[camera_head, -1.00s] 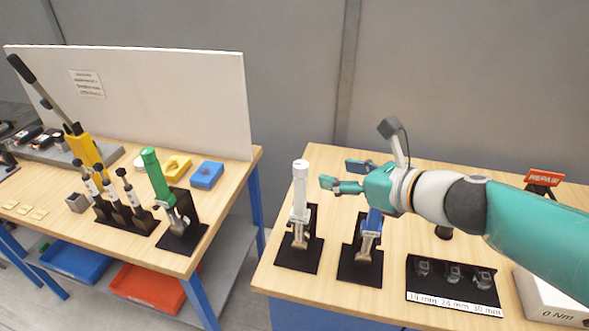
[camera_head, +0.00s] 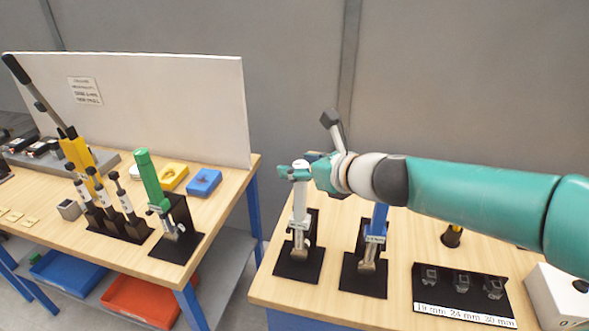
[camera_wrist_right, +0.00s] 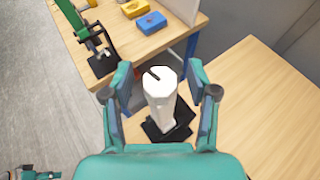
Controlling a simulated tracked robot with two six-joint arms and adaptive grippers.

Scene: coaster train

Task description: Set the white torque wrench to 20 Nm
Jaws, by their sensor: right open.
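The white torque wrench (camera_head: 299,220) stands upright in a black holder at the left of the right-hand table. Its top with a dark slot shows in the right wrist view (camera_wrist_right: 159,82). My right gripper (camera_head: 300,172) is at the top of the wrench, its fingers on either side of the handle. In the right wrist view my right gripper (camera_wrist_right: 163,92) is open, with a gap between each finger and the handle. The wrench's scale cannot be read.
A blue torque wrench (camera_head: 375,232) stands in a black holder just right of the white one. A socket holder (camera_head: 463,310) and a white box (camera_head: 560,295) are farther right. A green wrench (camera_head: 152,180) stands on the left table (camera_head: 215,215), across a gap.

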